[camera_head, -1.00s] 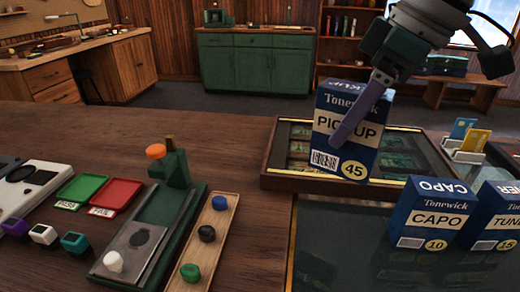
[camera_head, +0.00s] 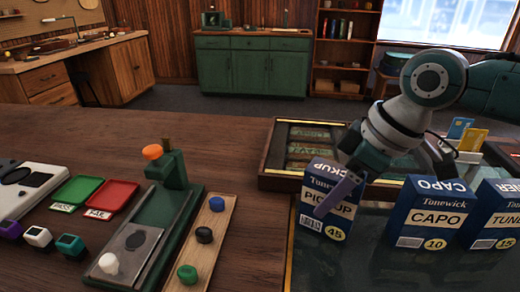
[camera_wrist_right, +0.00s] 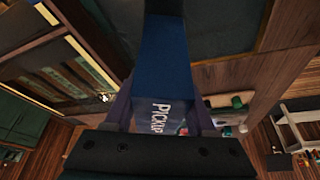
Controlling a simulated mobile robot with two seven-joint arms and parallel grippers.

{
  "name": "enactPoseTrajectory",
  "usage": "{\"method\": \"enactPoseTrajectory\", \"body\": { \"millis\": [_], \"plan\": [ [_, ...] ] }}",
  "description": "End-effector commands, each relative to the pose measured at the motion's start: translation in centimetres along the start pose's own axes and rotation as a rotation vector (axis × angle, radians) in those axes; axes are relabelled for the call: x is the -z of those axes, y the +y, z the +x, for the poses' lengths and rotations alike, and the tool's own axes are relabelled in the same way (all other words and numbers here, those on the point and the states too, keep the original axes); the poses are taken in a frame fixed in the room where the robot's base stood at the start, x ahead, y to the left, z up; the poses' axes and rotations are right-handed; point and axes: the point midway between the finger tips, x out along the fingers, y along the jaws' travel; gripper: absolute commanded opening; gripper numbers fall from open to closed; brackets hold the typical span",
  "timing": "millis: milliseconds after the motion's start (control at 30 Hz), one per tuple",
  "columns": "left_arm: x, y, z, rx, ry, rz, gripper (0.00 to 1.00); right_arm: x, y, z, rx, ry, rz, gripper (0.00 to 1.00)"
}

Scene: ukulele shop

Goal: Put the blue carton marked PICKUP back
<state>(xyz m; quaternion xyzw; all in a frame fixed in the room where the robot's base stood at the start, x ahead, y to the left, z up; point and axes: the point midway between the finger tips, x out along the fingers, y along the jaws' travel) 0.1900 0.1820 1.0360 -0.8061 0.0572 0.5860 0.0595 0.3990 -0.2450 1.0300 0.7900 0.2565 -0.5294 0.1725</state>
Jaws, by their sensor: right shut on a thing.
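The blue PICKUP carton (camera_head: 322,223), with a yellow 45 spot, is upright with a slight tilt at the left end of the dark glass counter panel. My right gripper (camera_head: 338,194) is shut on it, with one purple finger across its front. In the right wrist view the carton (camera_wrist_right: 165,75) sits between the two fingers (camera_wrist_right: 160,110). I cannot tell whether its base touches the panel. The CAPO carton (camera_head: 428,222) stands to its right with a gap between them. My left gripper is not in view.
A TUNER-side blue carton (camera_head: 495,222) stands at the far right. A framed display case (camera_head: 268,178) lies behind the PICKUP carton. A card holder (camera_head: 468,155) is at the back right. A wooden tray (camera_head: 225,225) and green stand (camera_head: 165,215) are left. Wood between tray and panel is clear.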

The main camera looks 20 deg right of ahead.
Motion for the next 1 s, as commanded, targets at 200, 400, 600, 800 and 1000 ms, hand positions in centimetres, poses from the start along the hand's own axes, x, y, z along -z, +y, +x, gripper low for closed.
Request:
{"method": "enactPoseTrajectory", "body": {
  "millis": [200,400,600,800,1000],
  "plan": [
    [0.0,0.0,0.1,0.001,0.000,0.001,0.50,-0.1,0.0,0.2,0.000,0.000,0.000,0.65],
    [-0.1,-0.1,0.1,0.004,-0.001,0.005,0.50,-0.1,0.0,0.2,0.000,0.000,0.000,0.86],
    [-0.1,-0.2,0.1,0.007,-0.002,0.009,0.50,-0.1,0.0,0.2,0.000,0.000,0.000,0.86],
    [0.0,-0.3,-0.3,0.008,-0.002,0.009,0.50,0.1,0.1,-1.5,-0.002,0.001,-0.002,0.86],
    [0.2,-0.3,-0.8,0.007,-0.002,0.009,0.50,0.1,0.1,-6.0,-0.004,0.000,-0.003,0.86]
  ]
}}
